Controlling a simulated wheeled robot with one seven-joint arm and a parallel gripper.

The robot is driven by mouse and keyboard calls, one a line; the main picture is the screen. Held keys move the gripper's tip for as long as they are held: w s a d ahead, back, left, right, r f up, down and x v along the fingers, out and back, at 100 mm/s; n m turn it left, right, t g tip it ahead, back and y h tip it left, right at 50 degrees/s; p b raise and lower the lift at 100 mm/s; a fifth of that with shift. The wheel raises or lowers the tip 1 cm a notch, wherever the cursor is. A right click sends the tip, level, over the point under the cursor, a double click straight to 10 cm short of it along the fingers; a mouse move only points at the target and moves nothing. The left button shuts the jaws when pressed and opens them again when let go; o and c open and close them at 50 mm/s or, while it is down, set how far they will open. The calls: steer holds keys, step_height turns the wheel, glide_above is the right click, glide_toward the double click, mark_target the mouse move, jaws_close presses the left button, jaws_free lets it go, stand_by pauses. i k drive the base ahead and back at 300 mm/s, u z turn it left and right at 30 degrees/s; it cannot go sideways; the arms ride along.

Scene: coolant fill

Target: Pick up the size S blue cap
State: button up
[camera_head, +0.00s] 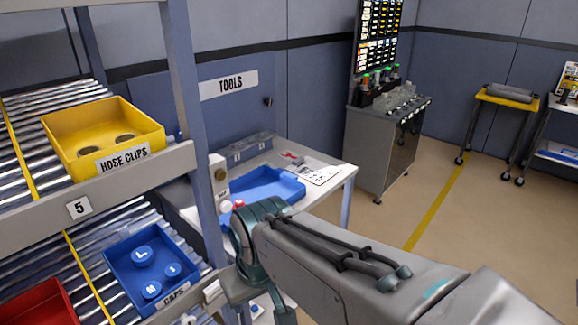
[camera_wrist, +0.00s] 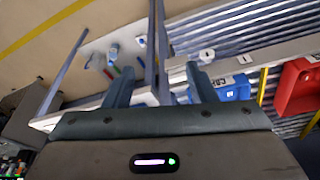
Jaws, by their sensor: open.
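The blue bin labelled CAPS (camera_head: 118,278) sits on the lower roller shelf in the head view. Three round blue caps lie in it: one marked L (camera_head: 142,255), one marked M (camera_head: 152,290), and a smaller one (camera_head: 173,270) at the right whose letter is too small to read surely. In the head view my arm reaches beside the rack, right of the bin.
A yellow HOSE CLIPS bin (camera_head: 85,150) sits on the shelf above. A red bin (camera_head: 40,303) is left of the caps bin. The rack's upright post (camera_head: 187,110) stands close to my arm. Behind is a white table with a blue tray (camera_head: 262,186). Open floor lies right.

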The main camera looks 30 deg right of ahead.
mark_target(173, 272)
steer(key=k, duration=0.65)
steer(key=z, duration=0.65)
steer(key=i, duration=1)
steer(key=u, duration=1.65)
